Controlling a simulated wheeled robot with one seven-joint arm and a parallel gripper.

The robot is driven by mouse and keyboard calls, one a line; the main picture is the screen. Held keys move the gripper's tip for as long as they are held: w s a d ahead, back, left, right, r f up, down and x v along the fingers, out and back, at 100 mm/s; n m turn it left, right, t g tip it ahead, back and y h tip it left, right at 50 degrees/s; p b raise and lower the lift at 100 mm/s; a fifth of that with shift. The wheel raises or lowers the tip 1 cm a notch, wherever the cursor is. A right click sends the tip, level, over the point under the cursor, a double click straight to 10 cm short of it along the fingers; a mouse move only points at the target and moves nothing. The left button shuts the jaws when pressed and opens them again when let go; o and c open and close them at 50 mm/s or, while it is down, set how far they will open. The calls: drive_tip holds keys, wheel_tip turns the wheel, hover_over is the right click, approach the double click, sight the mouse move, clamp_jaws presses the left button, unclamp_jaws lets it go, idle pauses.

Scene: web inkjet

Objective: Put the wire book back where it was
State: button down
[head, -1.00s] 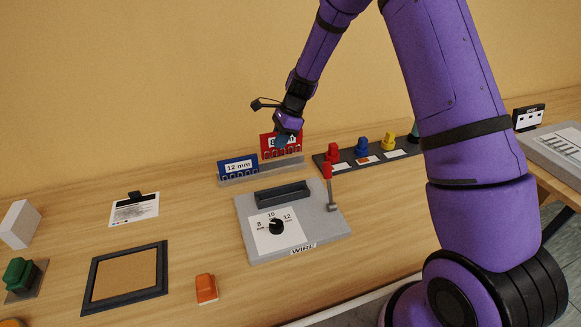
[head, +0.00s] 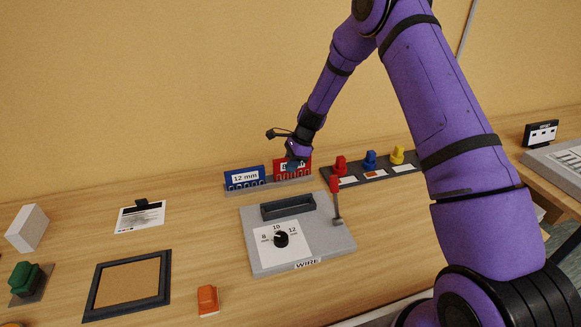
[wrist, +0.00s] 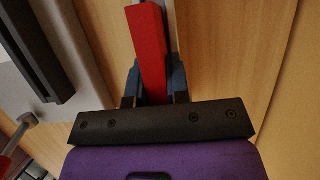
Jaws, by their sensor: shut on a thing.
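A red holder (head: 306,170), with several round openings along its bottom and a label partly hidden by my gripper, is at the right part of a low grey rack (head: 271,188). My gripper (head: 294,162) is shut on its top edge from above. In the wrist view the red holder (wrist: 149,50) runs between the two dark blue fingers (wrist: 154,82). It is upright and looks down at the rack; I cannot tell if it is fully seated. A blue holder marked 12 mm (head: 245,179) stands in the rack's left part. I cannot read "wire book" on either.
A grey device marked WIRE (head: 335,244), with a dial (head: 281,240) and a red-handled lever (head: 335,196), stands just in front. A dark strip with red, blue and yellow knobs (head: 370,160) lies right of the rack. A black frame (head: 127,284) and an orange block (head: 208,300) lie front left.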

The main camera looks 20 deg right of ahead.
drive_tip(key=shift+f, duration=0.45)
drive_tip(key=shift+f, duration=0.1)
drive_tip(key=c, duration=1.1)
unclamp_jaws()
drive_tip(key=v, duration=1.2)
